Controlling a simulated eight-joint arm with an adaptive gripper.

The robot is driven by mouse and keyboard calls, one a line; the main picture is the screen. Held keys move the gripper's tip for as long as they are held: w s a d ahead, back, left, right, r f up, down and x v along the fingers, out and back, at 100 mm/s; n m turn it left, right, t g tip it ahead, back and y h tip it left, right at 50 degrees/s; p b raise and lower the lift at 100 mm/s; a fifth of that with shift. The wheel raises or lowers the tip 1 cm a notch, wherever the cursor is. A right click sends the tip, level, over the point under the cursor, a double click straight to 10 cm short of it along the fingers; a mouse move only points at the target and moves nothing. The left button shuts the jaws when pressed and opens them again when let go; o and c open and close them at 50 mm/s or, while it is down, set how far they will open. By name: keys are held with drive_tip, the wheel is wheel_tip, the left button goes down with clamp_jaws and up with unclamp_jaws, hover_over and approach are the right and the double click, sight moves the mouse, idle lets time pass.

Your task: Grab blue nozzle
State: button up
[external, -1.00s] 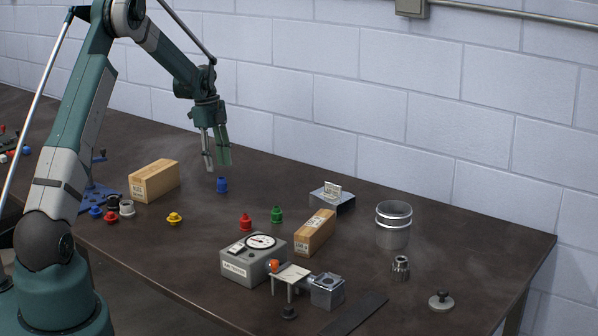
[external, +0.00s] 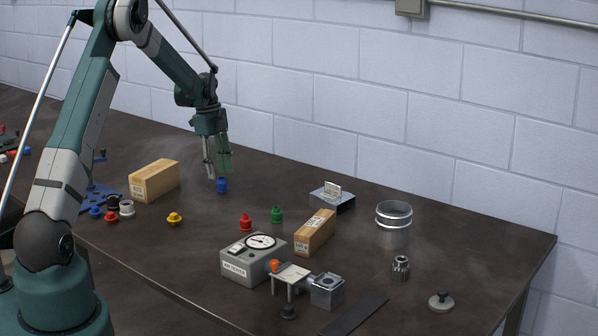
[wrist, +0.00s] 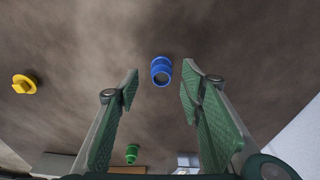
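The blue nozzle (external: 222,185) stands on the dark table near the back wall, to the right of a wooden block. In the wrist view the blue nozzle (wrist: 161,71) lies ahead of the gap between the fingertips, with its open round end visible. My gripper (external: 217,173) is just above the nozzle in the external view, its fingers pointing down. In the wrist view my gripper (wrist: 160,85) has its two green-padded fingers spread apart with nothing between them. Whether a fingertip touches the nozzle cannot be told.
A wooden block (external: 154,181) is to the left of the nozzle. A yellow nozzle (external: 174,219), a red nozzle (external: 245,222) and a green nozzle (external: 277,214) stand nearer the front. A grey gauge box (external: 253,258) is farther right. The table around the blue nozzle is clear.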

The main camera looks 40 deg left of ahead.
sight(221, 178)
drive_tip(key=shift+w+d+f, duration=0.1)
drive_tip(key=shift+d+f, duration=0.1)
drive_tip(key=shift+f, duration=1.05)
drive_tip(key=shift+w+d+f, duration=0.1)
drive_tip(key=shift+d+f, duration=0.1)
drive_tip(key=shift+f, duration=1.05)
drive_tip(key=c, duration=0.9)
